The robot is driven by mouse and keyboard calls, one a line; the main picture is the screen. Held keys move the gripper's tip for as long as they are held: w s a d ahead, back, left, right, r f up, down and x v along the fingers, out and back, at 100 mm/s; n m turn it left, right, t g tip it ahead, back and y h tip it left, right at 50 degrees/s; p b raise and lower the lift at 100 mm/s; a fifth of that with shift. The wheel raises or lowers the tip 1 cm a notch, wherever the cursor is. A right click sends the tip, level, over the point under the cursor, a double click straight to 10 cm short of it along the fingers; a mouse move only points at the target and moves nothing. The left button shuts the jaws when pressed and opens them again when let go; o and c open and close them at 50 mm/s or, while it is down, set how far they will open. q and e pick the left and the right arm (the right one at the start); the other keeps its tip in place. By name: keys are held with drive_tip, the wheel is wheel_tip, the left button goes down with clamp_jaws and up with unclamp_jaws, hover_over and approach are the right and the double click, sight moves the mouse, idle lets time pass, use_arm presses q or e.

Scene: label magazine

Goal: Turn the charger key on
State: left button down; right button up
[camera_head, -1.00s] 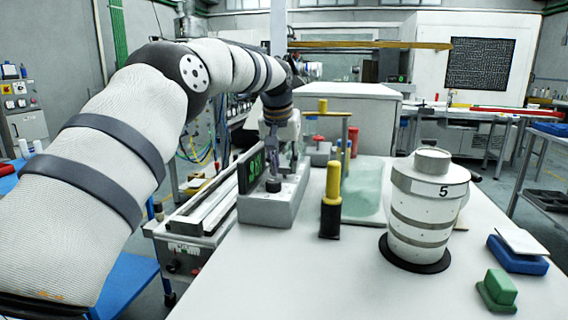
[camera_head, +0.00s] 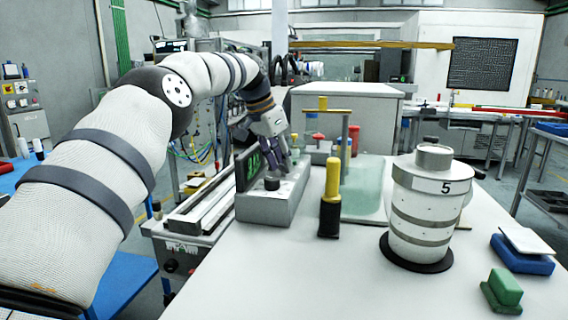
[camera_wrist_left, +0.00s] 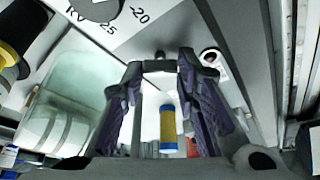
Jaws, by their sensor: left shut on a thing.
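The charger (camera_head: 262,208) is a grey box with a green-lit display (camera_head: 251,166) and a dark round knob (camera_head: 272,182) on top. My left gripper (camera_head: 286,163) reaches down to the far end of its top face, tilted, and is shut on the charger key. The key is mostly hidden by the fingers. In the left wrist view, a small dark piece shows at the fingertips (camera_wrist_left: 160,62), and part of a numbered dial (camera_wrist_left: 95,8) shows above. How far the key is turned cannot be told. My right gripper is not in view.
A yellow-and-black handled tool (camera_head: 330,205) stands right of the charger. A grey canister marked 5 (camera_head: 428,215) stands further right, with a green block (camera_head: 504,288) and a blue box (camera_head: 522,257). The front middle of the table is clear.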

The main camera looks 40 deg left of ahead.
use_arm(q)
drive_tip(key=shift+f+m+h+b, duration=0.1)
drive_tip(key=shift+m+h+b, duration=0.25)
drive_tip(key=shift+m, duration=0.45)
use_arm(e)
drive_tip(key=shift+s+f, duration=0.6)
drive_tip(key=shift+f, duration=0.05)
use_arm(q)
drive_tip(key=c, duration=1.2)
unclamp_jaws()
drive_tip(key=shift+c, duration=0.2)
